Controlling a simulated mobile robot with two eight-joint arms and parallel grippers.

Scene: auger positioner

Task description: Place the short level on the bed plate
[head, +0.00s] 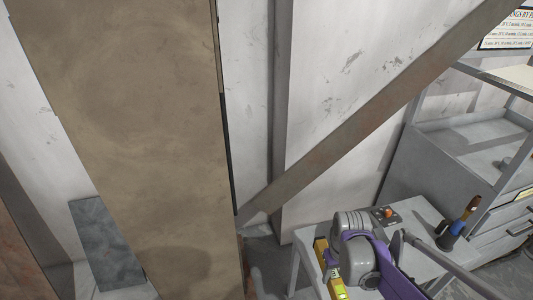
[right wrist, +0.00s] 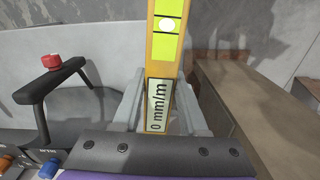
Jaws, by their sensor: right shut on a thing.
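The short level is a yellow bar with bright green vial windows and a "0 mm/m" label (right wrist: 158,100). In the head view the level (head: 338,288) shows at the lower middle, beside my grey and purple right wrist. My right gripper (right wrist: 160,108) is shut on the level, with a grey finger on each side of it. A large brown slab (head: 130,110) fills the left of the head view, apart from the level. A brown flat-topped beam also shows at the right of the right wrist view (right wrist: 245,95). I cannot tell which surface is the bed plate. My left gripper is not in view.
A grey table (head: 425,212) stands beside my right arm. It bears a small dark box with an orange knob (head: 388,212) and a brush-like tool (head: 465,215). A rusty diagonal brace (head: 370,115) crosses above. A grey cabinet (head: 440,160) stands at the right.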

